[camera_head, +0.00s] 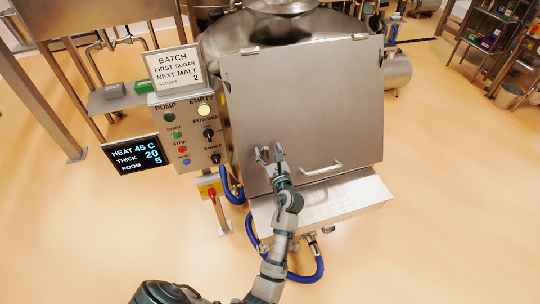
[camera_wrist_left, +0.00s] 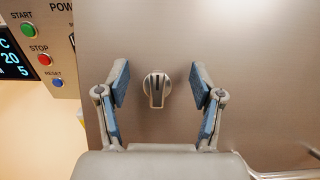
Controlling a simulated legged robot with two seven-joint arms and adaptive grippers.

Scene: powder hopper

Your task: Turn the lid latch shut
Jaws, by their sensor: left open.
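The lid (camera_head: 310,95) is a large flat steel panel on the front of the hopper, lying closed as far as I can see. The lid latch (camera_wrist_left: 156,88) is a small round grey knob with a short lever that points straight down in the left wrist view. My left gripper (camera_head: 269,154) is open in front of the lid's lower left part. In the wrist view its two blue-padded fingers stand to the left and right of the latch, apart from it. In the head view the gripper largely hides the latch. My right gripper is not in view.
A bar handle (camera_head: 321,168) sticks out of the lid right of my gripper. A steel ledge (camera_head: 325,207) juts out below. The control panel (camera_head: 190,135) with buttons and knobs stands close on the left. Blue hoses (camera_head: 300,277) hang below.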

